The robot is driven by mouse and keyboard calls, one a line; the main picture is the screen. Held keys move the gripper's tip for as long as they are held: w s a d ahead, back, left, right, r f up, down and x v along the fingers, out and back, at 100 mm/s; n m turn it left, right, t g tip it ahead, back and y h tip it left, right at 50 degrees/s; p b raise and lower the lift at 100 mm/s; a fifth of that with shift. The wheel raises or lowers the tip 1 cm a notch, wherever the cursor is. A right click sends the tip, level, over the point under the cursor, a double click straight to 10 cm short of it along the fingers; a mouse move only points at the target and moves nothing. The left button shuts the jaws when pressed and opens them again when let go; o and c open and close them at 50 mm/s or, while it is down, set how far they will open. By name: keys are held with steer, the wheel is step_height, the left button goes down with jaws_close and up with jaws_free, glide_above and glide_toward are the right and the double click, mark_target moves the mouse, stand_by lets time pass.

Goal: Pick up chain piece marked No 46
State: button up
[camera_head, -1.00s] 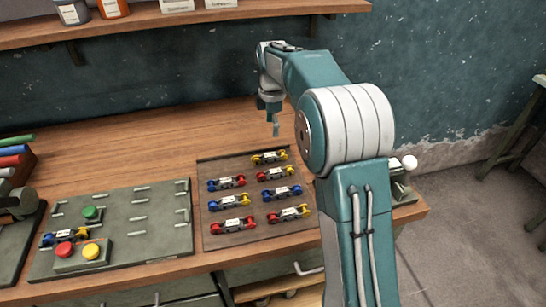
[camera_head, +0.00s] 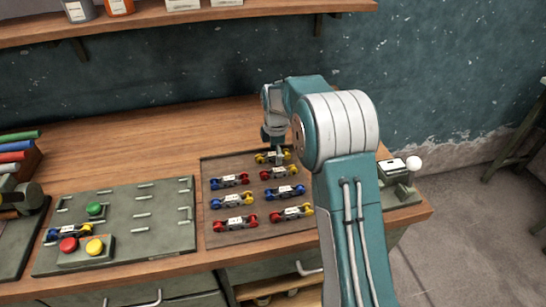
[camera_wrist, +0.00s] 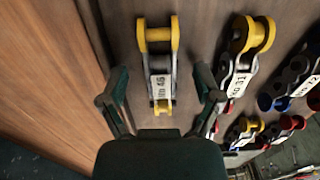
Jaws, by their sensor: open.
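The chain piece marked No 46 (camera_wrist: 160,62) lies on the brown tray (camera_head: 212,168) and shows in the wrist view between my open fingers. It has yellow rollers, dark links and a white label. My gripper (camera_wrist: 162,88) is open and empty, with one finger on each side of the piece; contact cannot be told. In the head view, my gripper (camera_head: 274,148) is low over the back piece (camera_head: 264,158) with yellow rollers, partly hiding it.
A neighbouring piece marked 31 (camera_wrist: 240,65) lies close to the right finger. Several other red, blue and yellow pieces fill the tray. A grey-green board (camera_head: 150,235) with coloured buttons stands left. A white-knobbed device (camera_head: 398,170) stands right. A shelf (camera_head: 200,25) hangs above.

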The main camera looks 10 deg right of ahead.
jaws_close()
steer(key=shift+f, duration=0.1)
stand_by(0.3)
steer(key=shift+r, duration=0.35)
step_height(320, 180, up, 2)
steer(key=shift+r, duration=0.15)
steer(key=s+a+r, duration=0.2)
steer(key=s+r, duration=0.8)
steer(key=s, duration=0.3)
steer(key=shift+s+a, duration=0.2)
steer(key=shift+s, duration=0.2)
